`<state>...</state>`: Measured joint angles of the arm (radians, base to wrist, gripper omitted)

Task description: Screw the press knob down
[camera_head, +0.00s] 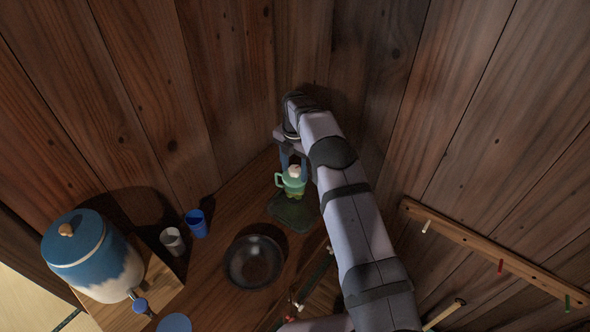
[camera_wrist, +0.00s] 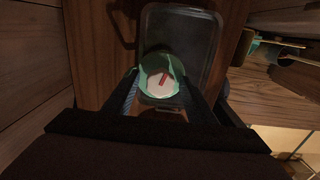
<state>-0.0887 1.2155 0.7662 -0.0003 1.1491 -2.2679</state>
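A green mug-like vessel (camera_head: 291,186) with a side handle stands on a dark green tray (camera_head: 288,212) in the corner. On its top is a pale knob (camera_head: 294,170). In the wrist view the pale knob (camera_wrist: 162,82) shows a red mark and sits within a green rim (camera_wrist: 147,66), over the dark tray (camera_wrist: 205,45). My gripper (camera_wrist: 160,88) points down over the vessel, its fingers spread to either side of the knob in the picture. Whether a finger touches it I cannot tell. In the head view my gripper (camera_head: 292,158) is partly hidden by my arm.
A black bowl (camera_head: 254,262), a blue cup (camera_head: 197,223) and a grey cup (camera_head: 173,241) stand left of the tray. A blue and white dispenser (camera_head: 92,256) is farther left. A peg rail (camera_head: 490,252) runs along the right wall. Wooden walls close the corner.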

